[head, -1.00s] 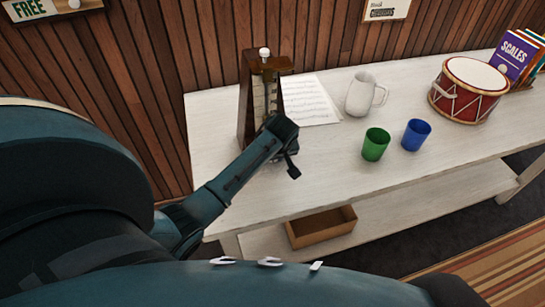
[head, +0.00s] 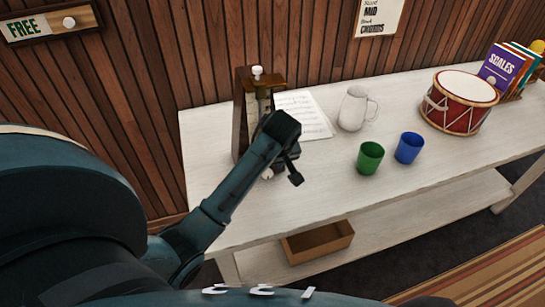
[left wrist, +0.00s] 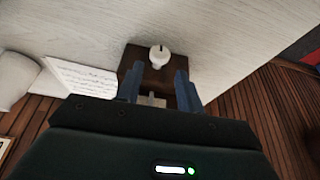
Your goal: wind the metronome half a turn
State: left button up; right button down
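The metronome (head: 241,115), a tall dark brown wooden case, stands on the white table near the wall, with a white knob (head: 257,70) on top. A second white knob (head: 267,174) shows low at its front. My left gripper (head: 282,165) is in front of the metronome and hides part of it. In the left wrist view, its two blue-grey fingers (left wrist: 158,84) are apart with no thing clamped between them. A white knob (left wrist: 160,56) with a dark slot lies just beyond the fingertips, apparently the low one. My right gripper is out of view.
On the white table (head: 330,180) are sheet music (head: 304,117), a white mug (head: 354,109), a green cup (head: 370,158), a blue cup (head: 409,148), a red drum (head: 459,102) and books (head: 503,65). A wooden box (head: 318,243) sits on the lower shelf. The front of the tabletop is clear.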

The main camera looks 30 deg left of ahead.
pick_arm(q)
jog(key=v, duration=0.5)
jog(key=shift+f, duration=0.1)
dwell(0.3)
jog(key=s+d+f+m+h, duration=0.25)
jog(key=s+m, duration=0.35)
jog(key=s, duration=0.5)
jog(key=s+d+f+m+h, duration=0.1)
jog(key=s+d+f+m, duration=0.35)
jog(key=s, duration=0.75)
jog(key=w+d+f+m+t+h, duration=0.2)
jog(key=w+d+f+t, duration=0.2)
jog(key=f+t, duration=0.3)
jog(key=shift+w+d+f+h, duration=0.35)
jog(key=shift+w+f, duration=0.3)
jog(key=shift+f, duration=0.55)
